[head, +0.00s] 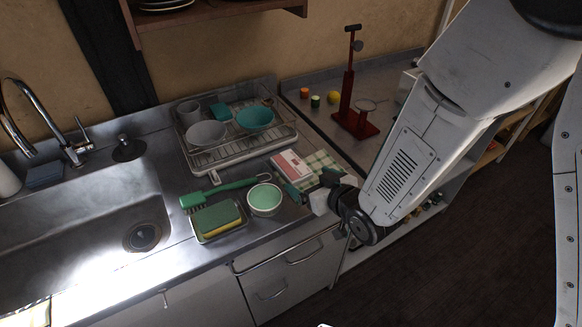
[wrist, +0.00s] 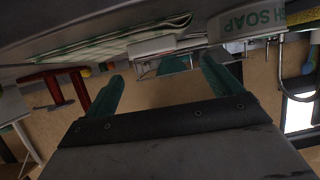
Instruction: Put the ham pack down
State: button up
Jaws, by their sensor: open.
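The ham pack (head: 291,165), a flat white and red pack, lies on the steel counter in front of the dish rack. It rests against or partly over the checked green cloth (head: 319,163); I cannot tell which. My gripper (head: 311,186) is low at the counter's front edge, just in front of the pack and cloth. In the wrist view its two green fingers (wrist: 165,83) stand apart with nothing between them. A pale block beyond them may be the pack's edge. Whether a finger touches the pack is unclear.
A dish rack (head: 238,155) with bowls stands behind the pack. A white-green bowl (head: 264,200), a green brush (head: 225,190) and a sponge dish (head: 217,235) are to the left, then the sink (head: 85,225). A red stand (head: 355,120) is at the back right.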

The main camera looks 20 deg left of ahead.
aim_at(296, 171)
jog(key=x, duration=0.7)
jog(key=shift+w+f, duration=0.35)
jog(key=shift+w, duration=0.1)
jog(key=c, duration=1.2)
jog(key=shift+o, duration=0.2)
jog(key=shift+r, duration=0.15)
